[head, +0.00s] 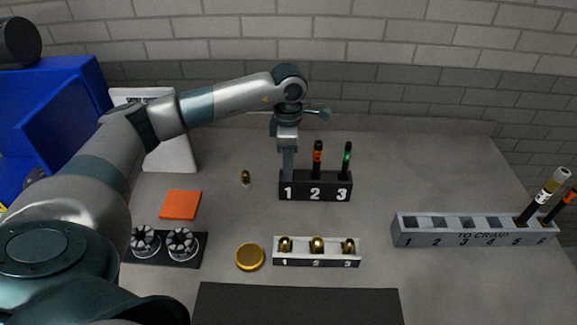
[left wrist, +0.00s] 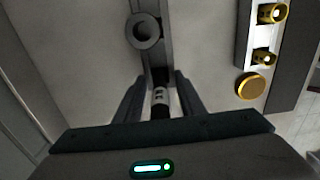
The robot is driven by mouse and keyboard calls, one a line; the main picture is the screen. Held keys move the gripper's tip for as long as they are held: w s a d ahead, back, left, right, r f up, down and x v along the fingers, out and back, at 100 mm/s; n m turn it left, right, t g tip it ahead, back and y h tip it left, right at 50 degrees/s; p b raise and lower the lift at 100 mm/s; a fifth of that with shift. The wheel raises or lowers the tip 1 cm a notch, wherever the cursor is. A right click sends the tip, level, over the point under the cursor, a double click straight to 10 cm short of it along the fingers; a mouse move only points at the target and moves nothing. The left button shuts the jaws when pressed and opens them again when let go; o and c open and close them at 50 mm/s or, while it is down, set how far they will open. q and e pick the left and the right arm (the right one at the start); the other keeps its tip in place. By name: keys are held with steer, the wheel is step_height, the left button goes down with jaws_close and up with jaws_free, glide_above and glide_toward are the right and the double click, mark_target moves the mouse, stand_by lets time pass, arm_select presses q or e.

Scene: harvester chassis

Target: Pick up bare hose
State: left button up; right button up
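A black rack (head: 315,188) numbered 1, 2, 3 stands mid-table in the head view. A hose with an orange band (head: 318,158) stands upright in slot 2 and one with a green band (head: 347,160) in slot 3. My left gripper (head: 287,172) points down over slot 1, hiding what is there. In the left wrist view, my left gripper's fingers (left wrist: 160,80) stand apart, with a dark piece with a pale band, seemingly the bare hose (left wrist: 160,100), between them. Gaps seem to show on both sides. My right gripper is not in view.
A grey "TO CRIMP" rack (head: 475,231) with hoses at its right end stands right. A white holder with brass fittings (head: 317,259), a gold disc (head: 250,257), a black plate with round parts (head: 165,249), an orange square (head: 180,204) and a small brass piece (head: 245,178) lie around.

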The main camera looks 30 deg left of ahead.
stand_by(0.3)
arm_select(q)
jaws_close()
steer(key=shift+r, duration=0.2)
step_height(320, 180, up, 9)
steer(key=b, duration=0.4)
steer(key=shift+f, duration=0.15)
steer(key=shift+r, duration=0.5)
steer(key=shift+s+f, duration=0.1)
steer(key=shift+s, duration=0.05)
